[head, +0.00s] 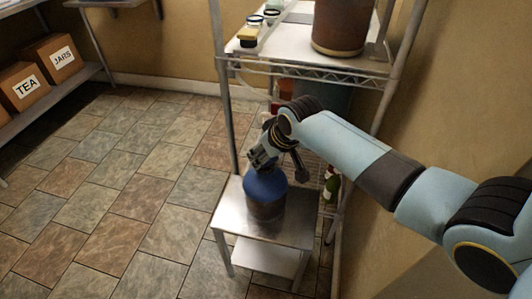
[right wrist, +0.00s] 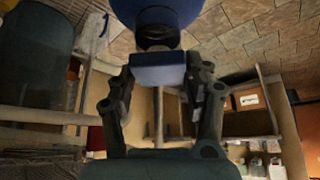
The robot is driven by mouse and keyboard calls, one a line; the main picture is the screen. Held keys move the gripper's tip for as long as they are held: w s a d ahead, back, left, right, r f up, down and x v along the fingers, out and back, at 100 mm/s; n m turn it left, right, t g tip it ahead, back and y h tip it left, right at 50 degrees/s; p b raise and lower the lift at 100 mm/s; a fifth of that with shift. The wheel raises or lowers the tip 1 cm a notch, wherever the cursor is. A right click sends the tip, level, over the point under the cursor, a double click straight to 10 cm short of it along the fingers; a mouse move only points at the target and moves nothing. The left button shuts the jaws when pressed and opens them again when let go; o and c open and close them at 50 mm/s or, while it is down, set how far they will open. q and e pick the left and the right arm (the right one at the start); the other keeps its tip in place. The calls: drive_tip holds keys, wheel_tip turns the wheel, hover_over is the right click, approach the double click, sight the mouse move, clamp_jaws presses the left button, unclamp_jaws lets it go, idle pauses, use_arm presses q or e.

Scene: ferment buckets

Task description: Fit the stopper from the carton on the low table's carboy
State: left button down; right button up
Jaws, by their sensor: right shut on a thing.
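The carboy (head: 265,187), blue above and dark brown below, stands upright on the low metal table (head: 301,232). My right gripper (head: 263,160) is right over its top, partly hiding the neck. In the right wrist view, my right gripper (right wrist: 160,76) is shut on a blue block-shaped stopper (right wrist: 158,70). The stopper lines up with the carboy's dark neck (right wrist: 157,36) and appears to meet it. I cannot tell whether it is seated in the mouth. My left gripper is not in view.
A wire rack stands just behind the low table, with a brown bucket (head: 341,26) on its upper shelf. A green bottle (head: 331,188) is low in the rack. Cartons marked TEA (head: 24,88) and JARS (head: 60,60) sit on the left shelf. The tiled floor at left is clear.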

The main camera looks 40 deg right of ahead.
drive_tip(key=shift+s+p, duration=0.1)
drive_tip(key=shift+p, duration=0.55)
idle(0.7)
drive_tip(key=shift+f, duration=0.55)
idle(0.4)
drive_tip(key=shift+f, duration=0.2)
drive_tip(key=shift+c, duration=0.2)
idle(0.5)
drive_tip(key=shift+f, duration=0.15)
idle(1.1)
drive_tip(key=o, duration=1.2)
drive_tip(key=shift+o, duration=0.5)
drive_tip(key=o, duration=0.4)
